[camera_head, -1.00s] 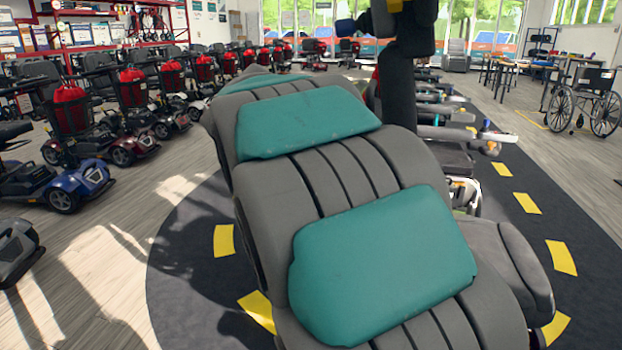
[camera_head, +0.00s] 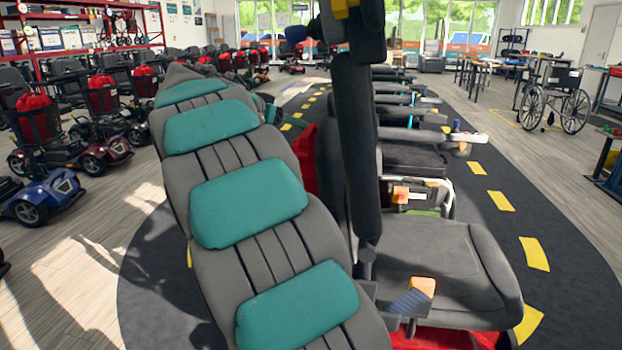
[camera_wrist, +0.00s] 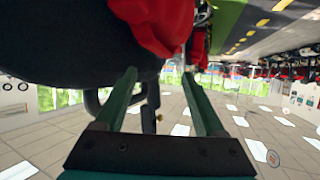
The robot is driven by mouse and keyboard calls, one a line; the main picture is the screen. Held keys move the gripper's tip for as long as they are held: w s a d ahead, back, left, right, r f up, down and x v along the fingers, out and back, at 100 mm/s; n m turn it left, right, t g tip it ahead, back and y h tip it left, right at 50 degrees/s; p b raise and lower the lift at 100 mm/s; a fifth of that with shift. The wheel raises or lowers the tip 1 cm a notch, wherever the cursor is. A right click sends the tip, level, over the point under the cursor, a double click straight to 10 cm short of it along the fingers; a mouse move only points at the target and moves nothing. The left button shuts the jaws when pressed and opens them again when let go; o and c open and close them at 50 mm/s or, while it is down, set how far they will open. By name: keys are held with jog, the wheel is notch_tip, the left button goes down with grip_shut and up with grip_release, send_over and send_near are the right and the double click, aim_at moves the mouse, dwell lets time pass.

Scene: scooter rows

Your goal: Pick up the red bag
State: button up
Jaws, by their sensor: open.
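In the wrist view a crumpled red bag (camera_wrist: 152,22) shows at the top centre, beside a large dark rounded shape. My gripper (camera_wrist: 159,74) is open, its two green fingers spread. Nothing is between them, and the bag lies just beyond the tips in the picture; whether they touch it I cannot tell. My fingers are not clear in the head view.
A dark seat (camera_head: 440,262) stands right of my arm. Scooters with red bags in baskets (camera_head: 36,118) line the left. A wheelchair (camera_head: 555,100) stands at the right, with open floor before it.

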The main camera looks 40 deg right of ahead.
aim_at(307, 131)
jog(key=x, duration=0.2)
jog(key=p+x, duration=0.1)
jog(key=x, duration=0.4)
jog(key=shift+d+f+p, duration=0.15)
jog(key=shift+f+p, duration=0.15)
jog(key=shift+f, duration=0.15)
grip_shut()
jog(key=shift+s+f, duration=0.1)
dwell(0.9)
